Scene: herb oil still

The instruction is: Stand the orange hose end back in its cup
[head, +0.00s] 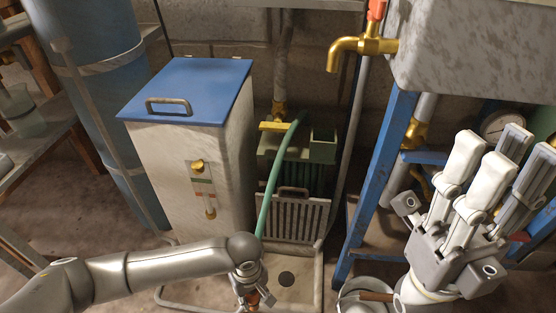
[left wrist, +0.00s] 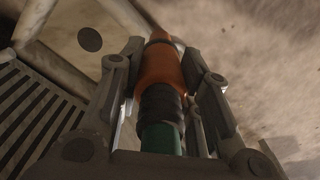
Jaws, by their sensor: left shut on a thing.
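The orange hose end (left wrist: 160,68) is held between the fingers of my left gripper (left wrist: 165,75), with a black ribbed collar and green hose below it in the left wrist view. In the head view my left gripper (head: 252,292) is low in the middle, over the pale floor tray (head: 300,294), and only a bit of orange shows. The green hose (head: 268,195) runs up from there toward a yellow valve. My right gripper (head: 478,185) is empty, its fingers apart, at the right. I cannot make out the cup for certain.
A tall pale tank with a blue lid (head: 185,90) stands left of the hose. A grey slatted grate (head: 290,217) is behind the tray. A blue stand leg (head: 375,190) and a white round container (head: 350,290) are to the right, near my right arm.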

